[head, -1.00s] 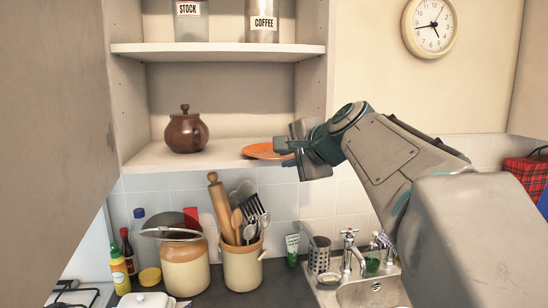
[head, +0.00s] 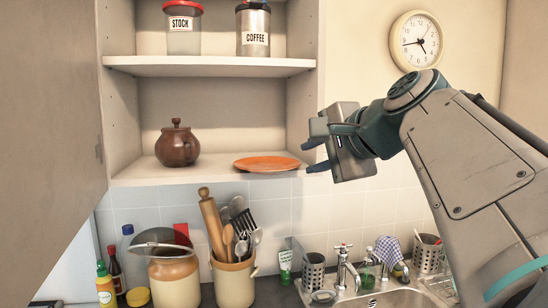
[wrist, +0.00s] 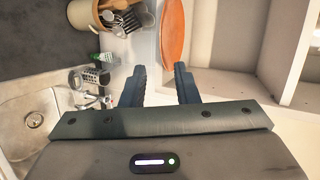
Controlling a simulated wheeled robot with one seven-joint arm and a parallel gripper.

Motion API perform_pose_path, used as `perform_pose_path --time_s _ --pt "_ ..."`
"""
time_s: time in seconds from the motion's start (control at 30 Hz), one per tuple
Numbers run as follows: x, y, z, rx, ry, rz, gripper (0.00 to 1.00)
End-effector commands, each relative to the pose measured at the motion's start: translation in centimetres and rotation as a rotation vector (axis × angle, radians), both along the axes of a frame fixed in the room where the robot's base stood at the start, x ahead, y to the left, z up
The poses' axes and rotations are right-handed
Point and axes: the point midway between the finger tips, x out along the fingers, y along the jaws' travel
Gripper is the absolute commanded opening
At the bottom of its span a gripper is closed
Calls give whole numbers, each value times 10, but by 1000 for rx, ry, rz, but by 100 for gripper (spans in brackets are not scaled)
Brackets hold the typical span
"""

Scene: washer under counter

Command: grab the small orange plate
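The small orange plate (head: 267,163) lies flat on the lower shelf (head: 210,178), near its front edge and toward the right end. It also shows in the wrist view (wrist: 173,32), beyond my fingertips and near the right finger. My gripper (head: 313,154) is just right of the plate in the head view, with its fingers pointing left toward it. In the wrist view my gripper (wrist: 160,72) has its two dark fingers spread with nothing between them. A gap shows between the fingertips and the plate.
The upper shelf (head: 210,66) holds stock and coffee jars. The cupboard's right side wall (head: 301,115) is close to my gripper. A utensil crock (head: 234,281) and the sink (head: 365,297) are below.

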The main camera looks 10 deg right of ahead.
Motion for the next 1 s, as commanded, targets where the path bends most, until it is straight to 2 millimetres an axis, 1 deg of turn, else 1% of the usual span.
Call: perform_pose_path --time_s 0.1,0.2,0.53,0.6,0.67,0.77,0.87,0.9,0.97,1.0 --pt "-12 -4 5 0 -1 0 28" --pt "-17 -7 8 1 -1 -1 28" --pt "-18 -7 8 0 0 0 28" --pt "-18 -7 4 -7 6 3 28" --pt "-18 -6 -6 -29 21 10 28" --pt "-19 -4 -42 -113 73 41 28" --pt "-27 0 -103 -261 158 111 28" --pt "-34 2 -131 -335 195 153 28" --pt "-46 4 -175 -452 252 227 28" --pt "-56 5 -203 -532 287 284 28"
